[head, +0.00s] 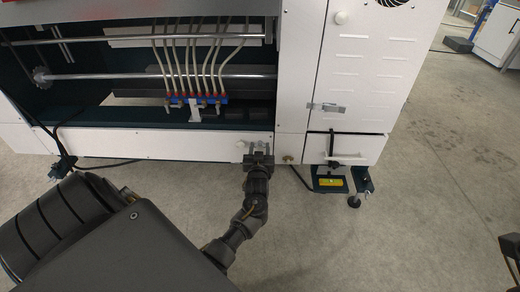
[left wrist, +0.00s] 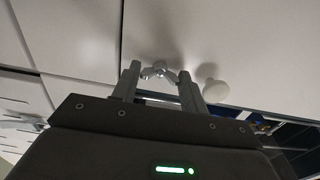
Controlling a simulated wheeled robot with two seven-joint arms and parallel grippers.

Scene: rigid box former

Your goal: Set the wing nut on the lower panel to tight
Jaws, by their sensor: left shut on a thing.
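The wing nut (left wrist: 158,72) is a small grey metal part on the white lower panel (head: 160,146), below the machine's open bay. My left gripper (head: 259,148) is at the right end of this panel. In the left wrist view its two fingers (left wrist: 160,84) stand on either side of the wing nut and are shut on it. In the head view the gripper largely hides the nut. Any tight mark cannot be made out.
A white round knob (left wrist: 215,90) sits on the panel close beside the fingers. A brass fitting (head: 288,159) and a white drawer front (head: 335,149) with a handle are to the right. Hoses and blue-red fittings (head: 200,100) fill the bay above.

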